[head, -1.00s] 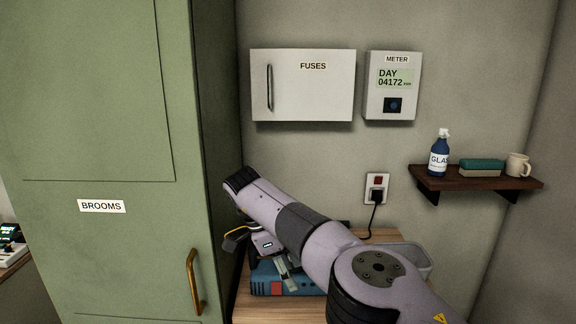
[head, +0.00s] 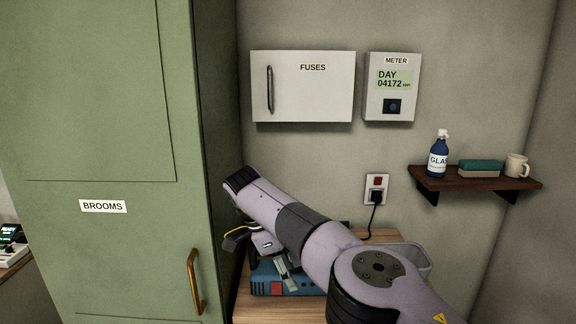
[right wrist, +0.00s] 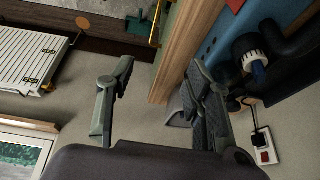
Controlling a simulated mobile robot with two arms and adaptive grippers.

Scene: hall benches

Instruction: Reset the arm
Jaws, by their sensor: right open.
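My right arm reaches in from the lower right of the head view, over a wooden bench top. My right gripper (head: 287,274) hangs below the arm's far end, partly hidden by it, in front of a blue case with a red patch (head: 300,281). In the right wrist view the two fingers of my right gripper (right wrist: 160,82) stand wide apart with nothing held between them. A wooden edge (right wrist: 182,50) and a blue surface lie just beyond them. My left gripper is not in view.
A green broom cupboard (head: 103,250) stands close on the left. A grey bin (head: 413,258) is partly behind my arm. A plugged socket (head: 377,188), a fuse box (head: 303,95), a meter (head: 391,110) and a shelf (head: 470,183) are on the wall.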

